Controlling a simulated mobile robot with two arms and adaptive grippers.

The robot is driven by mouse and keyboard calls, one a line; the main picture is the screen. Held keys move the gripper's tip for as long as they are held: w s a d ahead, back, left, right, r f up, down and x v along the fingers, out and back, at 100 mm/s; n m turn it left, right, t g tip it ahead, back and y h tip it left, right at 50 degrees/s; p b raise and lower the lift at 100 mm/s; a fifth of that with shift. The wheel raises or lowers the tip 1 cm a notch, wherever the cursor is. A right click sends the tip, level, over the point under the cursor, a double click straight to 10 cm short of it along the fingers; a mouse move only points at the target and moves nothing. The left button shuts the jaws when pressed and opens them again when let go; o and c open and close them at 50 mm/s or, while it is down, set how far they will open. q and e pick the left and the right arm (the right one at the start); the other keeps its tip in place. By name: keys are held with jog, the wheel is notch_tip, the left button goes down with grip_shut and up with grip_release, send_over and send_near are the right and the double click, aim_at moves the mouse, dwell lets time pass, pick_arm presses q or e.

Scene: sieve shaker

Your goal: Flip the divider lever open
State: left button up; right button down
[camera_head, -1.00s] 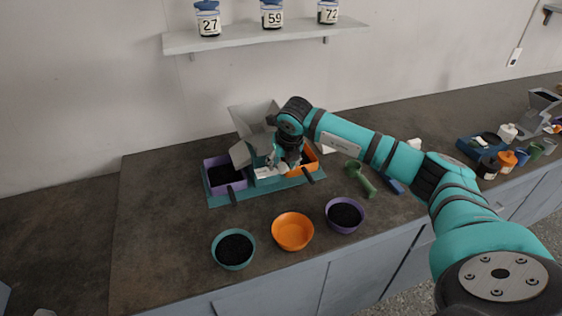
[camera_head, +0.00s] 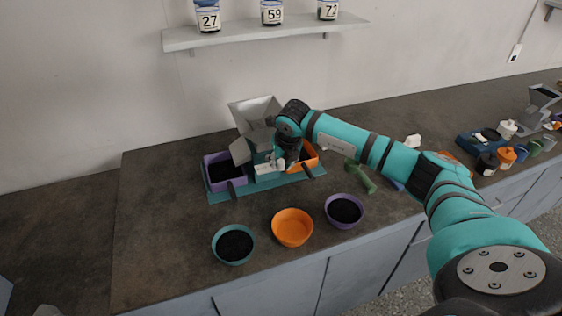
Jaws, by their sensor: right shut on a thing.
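The divider (camera_head: 241,151), a grey hopper device on a teal base (camera_head: 216,197), stands against the back of the counter. A purple bin (camera_head: 222,172) with dark grains sits at its left and an orange bin (camera_head: 309,157) at its right. My right gripper (camera_head: 279,163) is at the front of the device, between the two bins. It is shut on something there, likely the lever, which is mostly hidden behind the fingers. A small white label (camera_head: 263,169) shows just left of the fingertips. My left gripper is not in view.
In front stand a teal bowl (camera_head: 233,244) and a purple bowl (camera_head: 344,210), both with dark grains, and an empty orange bowl (camera_head: 292,228). A green scoop (camera_head: 361,178) lies right of the device. Numbered jars (camera_head: 271,13) stand on the shelf above.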

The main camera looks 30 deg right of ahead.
jog(key=shift+d+f+b, duration=0.15)
jog(key=shift+b, duration=0.3)
jog(key=shift+d+n, duration=0.1)
jog(key=shift+n, duration=0.3)
jog(key=shift+r, duration=0.25)
jog(key=c, duration=1.1)
grip_release()
jog(key=shift+c, duration=0.2)
jog(key=d+v, duration=0.1)
jog(key=v, duration=1.1)
jog(key=shift+a, duration=0.4)
jog(key=shift+f, duration=0.1)
